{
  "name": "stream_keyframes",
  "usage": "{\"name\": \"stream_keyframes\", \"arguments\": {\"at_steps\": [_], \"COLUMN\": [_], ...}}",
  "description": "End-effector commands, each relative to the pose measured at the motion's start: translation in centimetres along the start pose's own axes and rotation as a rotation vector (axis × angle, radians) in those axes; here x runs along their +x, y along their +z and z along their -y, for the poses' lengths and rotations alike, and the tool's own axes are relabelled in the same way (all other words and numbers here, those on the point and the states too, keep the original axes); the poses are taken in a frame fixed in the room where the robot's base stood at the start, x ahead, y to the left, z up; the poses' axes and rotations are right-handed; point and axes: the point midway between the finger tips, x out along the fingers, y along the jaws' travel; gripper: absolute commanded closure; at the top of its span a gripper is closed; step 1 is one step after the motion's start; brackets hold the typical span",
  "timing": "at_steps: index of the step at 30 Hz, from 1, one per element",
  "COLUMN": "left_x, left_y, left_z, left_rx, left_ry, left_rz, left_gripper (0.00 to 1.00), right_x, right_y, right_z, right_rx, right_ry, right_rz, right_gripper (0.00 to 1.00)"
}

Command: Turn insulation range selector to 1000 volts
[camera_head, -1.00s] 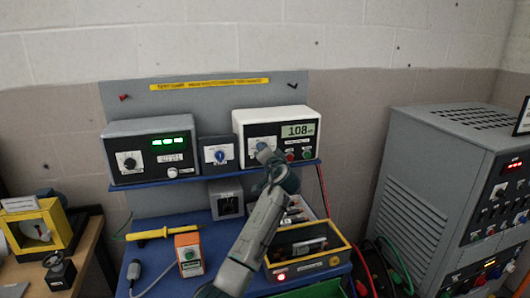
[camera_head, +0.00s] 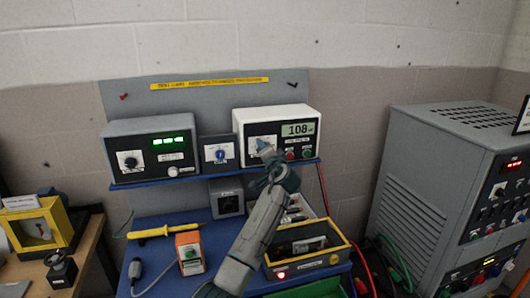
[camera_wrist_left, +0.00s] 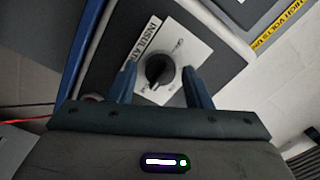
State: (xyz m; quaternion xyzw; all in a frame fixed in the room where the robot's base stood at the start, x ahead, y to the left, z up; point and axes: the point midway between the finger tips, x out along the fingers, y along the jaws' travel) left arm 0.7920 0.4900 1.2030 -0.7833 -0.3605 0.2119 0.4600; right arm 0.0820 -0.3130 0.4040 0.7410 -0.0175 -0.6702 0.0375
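The insulation range selector is a black knob (camera_wrist_left: 159,69) on a white plate labelled "INSULAT..." in the left wrist view. It is on the front of the white-cased tester (camera_head: 311,113), whose display reads 108. My left gripper (camera_wrist_left: 159,70) is open, with one blue finger on each side of the knob and visible gaps to it. In the head view the left gripper (camera_head: 268,153) is in front of the selector plate and partly covers it. The range markings are too small to read. My right gripper is not in view.
A grey meter (camera_head: 150,129) with a green display and a small box with a blue knob (camera_head: 219,154) share the blue shelf. Below are a yellow probe (camera_head: 152,232), an orange device (camera_head: 189,252) and a yellow-rimmed tray (camera_head: 341,258). A grey cabinet (camera_head: 415,180) stands right.

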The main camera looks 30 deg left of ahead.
Motion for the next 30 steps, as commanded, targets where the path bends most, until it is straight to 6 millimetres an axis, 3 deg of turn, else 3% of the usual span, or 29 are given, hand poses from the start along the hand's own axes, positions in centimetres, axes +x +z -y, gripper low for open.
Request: {"name": "stream_keyframes", "arguments": {"at_steps": [13, 24, 30], "left_x": [-0.8, -7.7, -10.3], "left_y": [0.1, 0.1, 0.0], "left_z": [-0.2, -0.5, -0.3], "left_rx": [-0.001, -0.004, -0.002], "left_ry": [0.000, 0.001, 0.001], "left_rz": [0.000, -0.001, -0.001], "left_gripper": [0.47, 0.47, 0.47], "right_x": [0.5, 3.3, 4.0], "right_y": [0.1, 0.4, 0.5], "right_z": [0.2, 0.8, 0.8], "right_rx": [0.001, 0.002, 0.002], "right_ry": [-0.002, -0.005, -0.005], "right_rz": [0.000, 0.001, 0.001], "right_gripper": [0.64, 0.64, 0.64]}}
